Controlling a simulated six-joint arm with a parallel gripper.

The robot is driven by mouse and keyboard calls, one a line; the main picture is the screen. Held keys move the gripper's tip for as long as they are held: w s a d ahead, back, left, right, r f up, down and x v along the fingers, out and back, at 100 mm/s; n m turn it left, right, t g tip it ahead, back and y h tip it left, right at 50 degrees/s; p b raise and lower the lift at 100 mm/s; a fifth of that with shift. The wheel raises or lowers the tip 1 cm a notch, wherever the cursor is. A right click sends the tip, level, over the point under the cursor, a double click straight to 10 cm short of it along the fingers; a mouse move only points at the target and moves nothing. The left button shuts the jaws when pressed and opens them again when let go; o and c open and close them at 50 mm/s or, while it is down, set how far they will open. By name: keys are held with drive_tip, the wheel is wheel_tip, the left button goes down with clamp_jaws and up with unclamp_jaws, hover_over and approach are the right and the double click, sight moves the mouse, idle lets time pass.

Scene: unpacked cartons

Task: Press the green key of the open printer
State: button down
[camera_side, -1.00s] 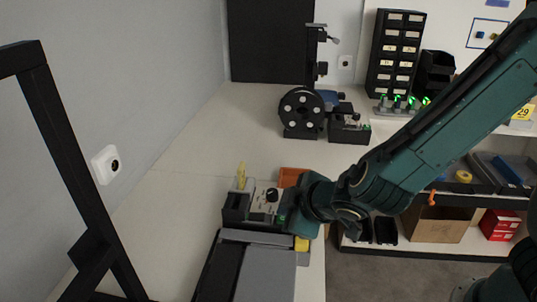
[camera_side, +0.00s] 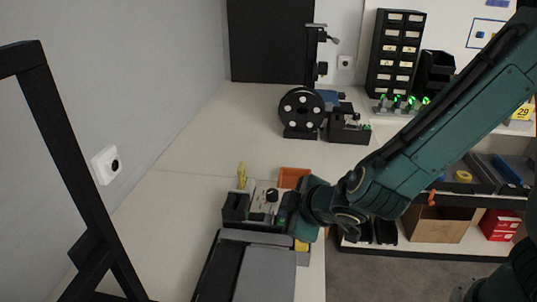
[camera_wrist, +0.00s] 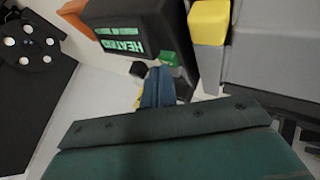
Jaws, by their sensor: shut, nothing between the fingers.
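The grey and black printer (camera_side: 268,272) stands at the front of the bench in the side view. Beside it is a panel with a black knob (camera_side: 271,195). In the wrist view, the green key (camera_wrist: 169,58) sits below a dark box with a display reading "HEAT" (camera_wrist: 122,46), upside down. My gripper (camera_wrist: 158,74) is shut and empty, its blue fingertips right by the green key. I cannot tell whether they touch it. In the side view my gripper (camera_side: 287,216) is at the panel's right side, and its fingers are mostly hidden.
A yellow block (camera_wrist: 209,22) is close to the right of the fingers in the wrist view. An orange bin (camera_side: 294,176) stands behind the panel. A yellow upright item (camera_side: 241,176) is at its left. A black spool (camera_side: 301,108) stands farther back, with clear bench between.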

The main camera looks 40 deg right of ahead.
idle(0.4)
drive_tip(key=shift+r, duration=0.9)
drive_tip(key=shift+r, duration=0.1)
drive_tip(key=shift+r, duration=2.4)
drive_tip(key=s+d+r+m+g, duration=0.1)
drive_tip(key=s+d+r+m, duration=0.25)
drive_tip(key=d, duration=0.25)
drive_tip(key=s+d+r+m+g, duration=0.1)
drive_tip(key=s+d+r+m, duration=0.15)
drive_tip(key=s+d, duration=0.35)
drive_tip(key=s+d+r+m+g, duration=0.1)
drive_tip(key=s+d, duration=0.4)
drive_tip(key=s, duration=0.6)
drive_tip(key=shift+s+d+r+m+g, duration=0.2)
drive_tip(key=shift+s+r+m+g, duration=0.15)
drive_tip(key=shift+r+m, duration=0.45)
